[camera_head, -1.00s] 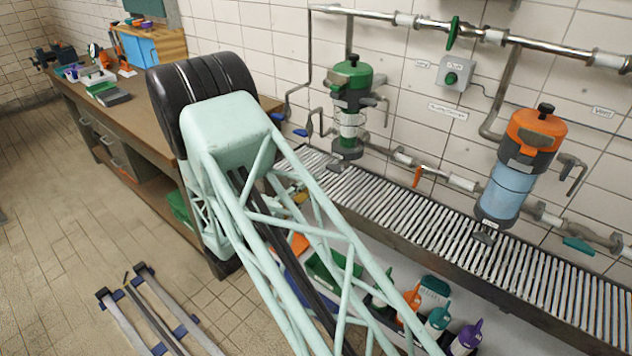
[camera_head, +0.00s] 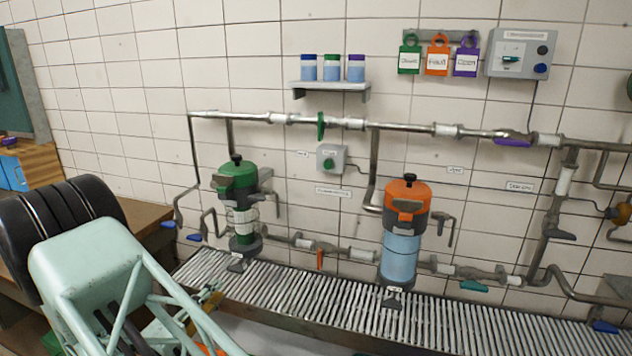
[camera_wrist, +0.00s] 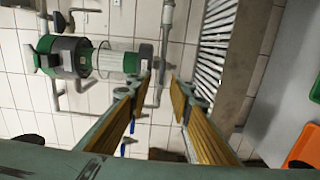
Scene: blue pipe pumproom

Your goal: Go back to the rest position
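My gripper (camera_wrist: 168,82) shows in the wrist view with its two yellow-padded fingers apart and nothing between them. In the head view my pale green arm fills the lower left corner, and the gripper is mostly hidden behind it. The green-topped filter housing (camera_head: 241,205) stands upright at the grating. It lies sideways at the upper left in the wrist view (camera_wrist: 95,58), beyond the fingers and apart from them. The orange-topped filter housing (camera_head: 401,240), with a blue bowl, stands to its right.
The slatted grating (camera_head: 320,305) runs below the pipes. A wall shelf (camera_head: 331,88) holds several small jars. Coloured tags (camera_head: 437,59) and a grey control box (camera_head: 522,54) are on the wall. A workbench (camera_head: 148,216) is behind my arm. An orange bin (camera_wrist: 304,146) is at right in the wrist view.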

